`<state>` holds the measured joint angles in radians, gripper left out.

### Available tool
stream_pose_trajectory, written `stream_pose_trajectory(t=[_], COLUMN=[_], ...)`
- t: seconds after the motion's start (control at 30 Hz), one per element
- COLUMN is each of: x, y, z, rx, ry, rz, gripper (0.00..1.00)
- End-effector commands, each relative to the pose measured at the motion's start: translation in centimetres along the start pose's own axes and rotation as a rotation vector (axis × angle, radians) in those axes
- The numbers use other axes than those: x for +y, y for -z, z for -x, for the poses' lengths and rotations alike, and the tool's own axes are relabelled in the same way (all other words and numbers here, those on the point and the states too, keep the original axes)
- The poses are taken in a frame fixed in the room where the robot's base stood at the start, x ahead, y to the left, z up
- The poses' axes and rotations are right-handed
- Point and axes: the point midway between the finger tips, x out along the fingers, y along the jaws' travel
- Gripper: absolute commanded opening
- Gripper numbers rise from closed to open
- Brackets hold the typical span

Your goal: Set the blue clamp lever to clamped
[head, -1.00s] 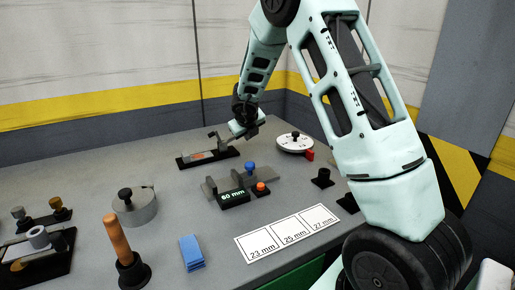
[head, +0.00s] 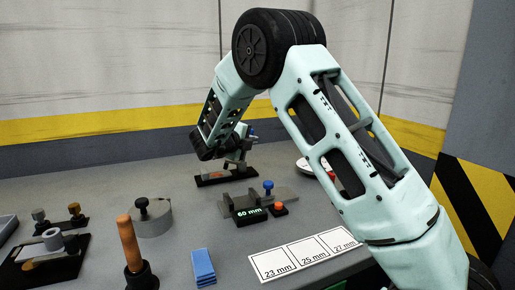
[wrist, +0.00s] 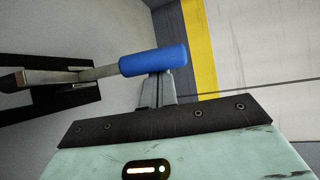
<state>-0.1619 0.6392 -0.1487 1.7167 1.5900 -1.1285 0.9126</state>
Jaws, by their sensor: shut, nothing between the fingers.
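The clamp lever's blue handle (wrist: 153,60) lies across the middle of the wrist view, on a grey metal arm running left to the clamp's dark base (wrist: 50,110). In the head view the clamp (head: 227,177) sits at the back of the bench, and a bit of blue (head: 252,136) shows behind my arm. My gripper (wrist: 158,84) is shut and empty, right at the blue handle. The handle hides its fingertips. I cannot tell whether they touch. In the head view my wrist hides most of the gripper.
A grey fixture (head: 262,205) with a blue knob, an orange button and a "60 mm" display stands in front of the clamp. A white dial (head: 304,165) is partly behind my arm. A wooden-handled tool (head: 129,245) and blue blocks (head: 203,267) stand nearer. The wall is close behind.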

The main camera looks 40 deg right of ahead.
Motion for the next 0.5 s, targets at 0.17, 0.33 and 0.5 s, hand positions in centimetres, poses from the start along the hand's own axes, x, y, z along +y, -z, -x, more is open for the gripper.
stream_pose_trajectory(t=[0.17,0.33,0.5], x=[0.5,0.5,0.5], y=[-0.8,-1.2,-1.5], z=[1.1,1.8,2.2], rx=[-0.003,-0.001,-0.001], ry=[0.112,0.194,0.246], rz=[0.076,0.13,0.164], gripper=[0.0,0.0,0.0])
